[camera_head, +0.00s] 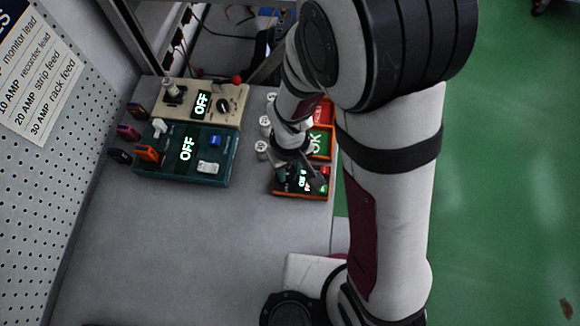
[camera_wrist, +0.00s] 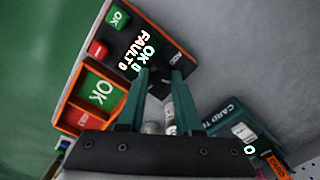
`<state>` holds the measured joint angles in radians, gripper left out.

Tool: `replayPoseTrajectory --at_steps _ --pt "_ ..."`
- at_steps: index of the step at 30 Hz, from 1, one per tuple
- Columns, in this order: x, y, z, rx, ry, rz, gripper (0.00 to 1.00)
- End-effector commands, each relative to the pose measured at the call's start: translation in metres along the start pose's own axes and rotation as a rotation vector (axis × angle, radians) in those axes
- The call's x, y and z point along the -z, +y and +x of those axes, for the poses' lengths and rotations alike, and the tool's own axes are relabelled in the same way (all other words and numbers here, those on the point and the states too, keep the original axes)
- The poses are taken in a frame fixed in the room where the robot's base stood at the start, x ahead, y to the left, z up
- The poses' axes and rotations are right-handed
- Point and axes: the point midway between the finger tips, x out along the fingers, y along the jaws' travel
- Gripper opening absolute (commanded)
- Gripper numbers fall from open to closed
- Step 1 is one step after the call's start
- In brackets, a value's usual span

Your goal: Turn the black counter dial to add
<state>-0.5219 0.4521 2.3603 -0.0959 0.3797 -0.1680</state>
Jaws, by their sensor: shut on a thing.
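The counter box (camera_head: 287,190) is dark with an orange rim and sits at the right edge of the grey bench. In the wrist view the counter box (camera_wrist: 176,38) has a lit display reading OK 0 and FAULT 0, a green OK button (camera_wrist: 118,18) and a red button (camera_wrist: 97,48). The black dial (camera_wrist: 159,86) is near the box's lower edge. My gripper (camera_wrist: 159,76) has its two teal fingers on either side of the dial, shut on it. The fingers partly hide the dial. In the head view my arm covers part of the box.
An orange-rimmed tray with a green OK panel (camera_wrist: 101,90) and a red panel (camera_wrist: 83,119) adjoins the counter. A teal tester (camera_head: 225,172) and a beige unit (camera_head: 236,115) both read OFF. Several white cylinders (camera_head: 262,147) stand between. The front bench is clear.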

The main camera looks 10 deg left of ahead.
Motion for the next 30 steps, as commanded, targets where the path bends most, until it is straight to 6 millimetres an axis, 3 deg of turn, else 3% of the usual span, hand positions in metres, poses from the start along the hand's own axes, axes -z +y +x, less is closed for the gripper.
replayPoseTrajectory --at_steps 12,29,30 --pt "-0.0014 -0.0001 0.0000 0.001 -0.004 -0.177 0.00" --pt "-0.0016 0.0000 0.0002 0.001 -0.004 -0.206 0.00" --pt "-0.0016 0.0000 0.0002 0.001 -0.004 -0.206 0.37"
